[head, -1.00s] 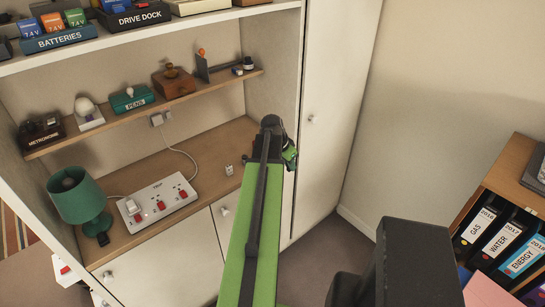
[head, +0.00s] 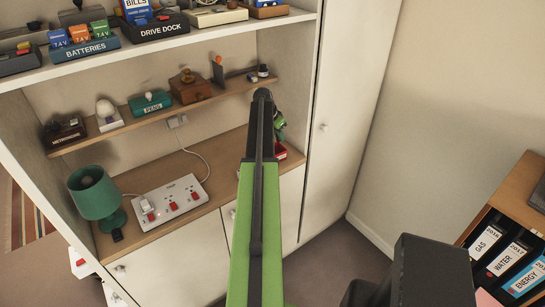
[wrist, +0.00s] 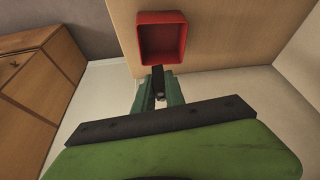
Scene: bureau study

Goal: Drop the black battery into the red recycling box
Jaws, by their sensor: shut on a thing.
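My gripper (wrist: 160,98) has green fingers shut on the black battery (wrist: 158,76) in the wrist view. The battery sticks out beyond the fingertips, toward the red recycling box (wrist: 140,40). The box is open-topped and looks empty, and it stands on the wooden desk surface. The battery's end appears at the box's near rim in the picture; I cannot tell its height above it. In the head view my gripper (head: 279,124) is partly hidden behind my arm. The red box (head: 281,153) shows just below it, at the right end of the desk, partly hidden by my arm.
A power strip (head: 167,202) and a green lamp (head: 95,192) stand on the desk's left part. A narrow shelf (head: 140,122) with several small items runs above the desk. A tall white cabinet door (head: 345,120) is to the right.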

